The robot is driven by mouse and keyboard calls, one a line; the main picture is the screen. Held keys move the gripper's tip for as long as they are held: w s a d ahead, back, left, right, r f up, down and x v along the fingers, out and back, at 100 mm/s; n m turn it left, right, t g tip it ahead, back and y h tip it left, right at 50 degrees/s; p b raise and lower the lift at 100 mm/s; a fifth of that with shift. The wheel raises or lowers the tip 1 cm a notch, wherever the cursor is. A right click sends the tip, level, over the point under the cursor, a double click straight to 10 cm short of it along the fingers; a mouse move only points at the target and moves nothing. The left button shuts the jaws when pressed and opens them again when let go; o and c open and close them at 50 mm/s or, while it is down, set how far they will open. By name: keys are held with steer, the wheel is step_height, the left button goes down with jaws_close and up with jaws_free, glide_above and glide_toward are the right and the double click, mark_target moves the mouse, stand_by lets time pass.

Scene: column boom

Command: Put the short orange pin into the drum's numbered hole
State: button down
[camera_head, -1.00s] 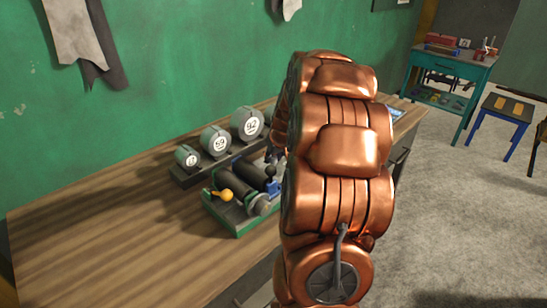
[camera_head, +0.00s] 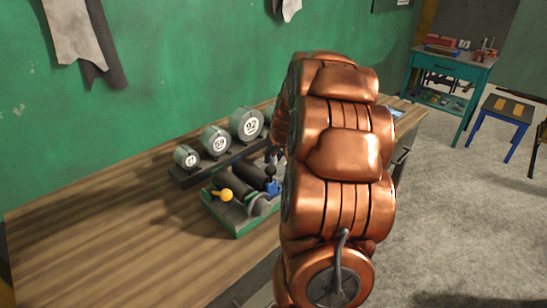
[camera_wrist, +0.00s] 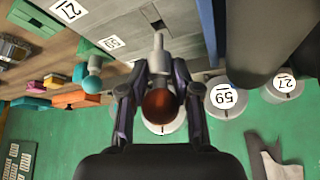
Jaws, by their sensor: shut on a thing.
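My gripper (camera_wrist: 160,97) is shut on a short pin with a dark orange-brown round knob (camera_wrist: 160,106); its grey shaft (camera_wrist: 158,50) sticks out past the fingertips. The shaft points at a grey surface with a dark opening (camera_wrist: 153,17); I cannot tell whether they touch. In the head view my copper arm hides most of the gripper. Grey drums stand in a row on the bench, including the 92 drum (camera_head: 248,124) and the 59 drum (camera_head: 216,140). The 59 drum (camera_wrist: 226,100) and the 27 drum (camera_wrist: 284,86) also show in the wrist view.
A teal knob (camera_wrist: 92,84) shows beside the gripper. The left of the wooden bench (camera_head: 110,245) is clear. A teal table (camera_head: 450,70) stands far right.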

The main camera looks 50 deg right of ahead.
mark_target(275, 161)
steer(key=shift+f+b, duration=1.2)
steer(key=shift+f, duration=0.45)
stand_by(0.7)
steer(key=c, duration=0.7)
jaws_free()
steer(key=v, duration=1.2)
steer(key=shift+r, duration=0.1)
